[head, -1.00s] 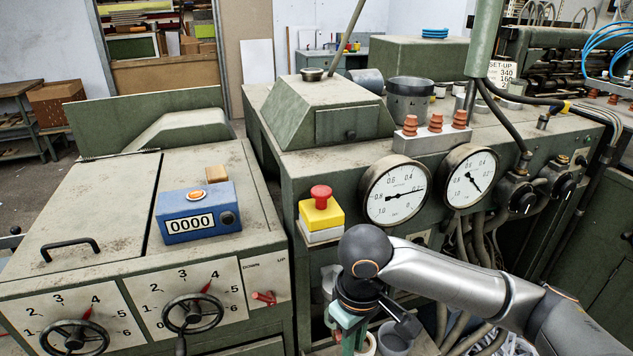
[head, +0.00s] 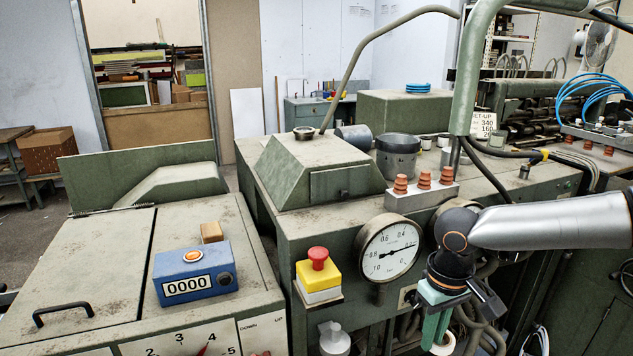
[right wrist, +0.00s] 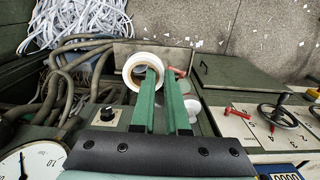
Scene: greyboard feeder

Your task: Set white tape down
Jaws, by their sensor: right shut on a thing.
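The white tape (right wrist: 132,71) is a white roll at the tips of my right gripper's green fingers in the right wrist view. It also shows at the bottom of the head view (head: 440,346), partly hidden by the fingers and cut by the frame edge. My right gripper (head: 432,328) points down in front of the green machine, below and right of the left pressure gauge (head: 388,249). It is shut on the tape, and its fingers also show in the right wrist view (right wrist: 163,80). My left gripper is not in view.
A blue counter box (head: 192,273) sits on the left cabinet. Hoses (right wrist: 65,75) and shredded paper (right wrist: 75,18) lie near the tape in the right wrist view.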

